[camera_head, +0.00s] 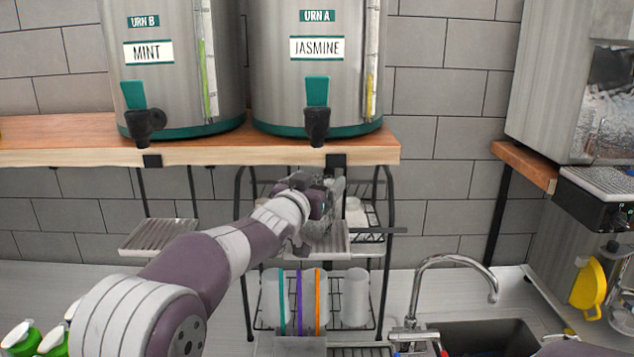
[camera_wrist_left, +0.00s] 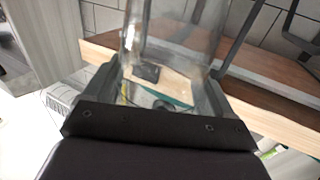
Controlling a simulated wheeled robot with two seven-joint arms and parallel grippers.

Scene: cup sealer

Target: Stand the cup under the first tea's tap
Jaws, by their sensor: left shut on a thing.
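My left gripper (camera_head: 322,200) is below the front edge of the shelf, under the black tap (camera_head: 317,122) with a teal handle on the JASMINE urn (camera_head: 275,75), labelled URN A. It is shut on a clear cup (camera_wrist_left: 175,40), which fills the space between the fingers (camera_wrist_left: 160,95) in the left wrist view. In the head view the gripper and wrist largely hide the cup, just over a metal drip tray (camera_head: 337,240). I cannot tell whether the cup touches the tray. The MINT urn (camera_head: 175,80), labelled URN B, has its own tap (camera_head: 145,122). My right gripper is not in view.
A second drip tray (camera_head: 158,236) hangs under the MINT tap. A black wire rack (camera_head: 247,290) with cups and coloured dividers stands below and behind my left wrist. A curved faucet (camera_head: 455,262) and sink (camera_head: 480,337) are to the right. The wooden shelf (camera_head: 220,150) is overhead.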

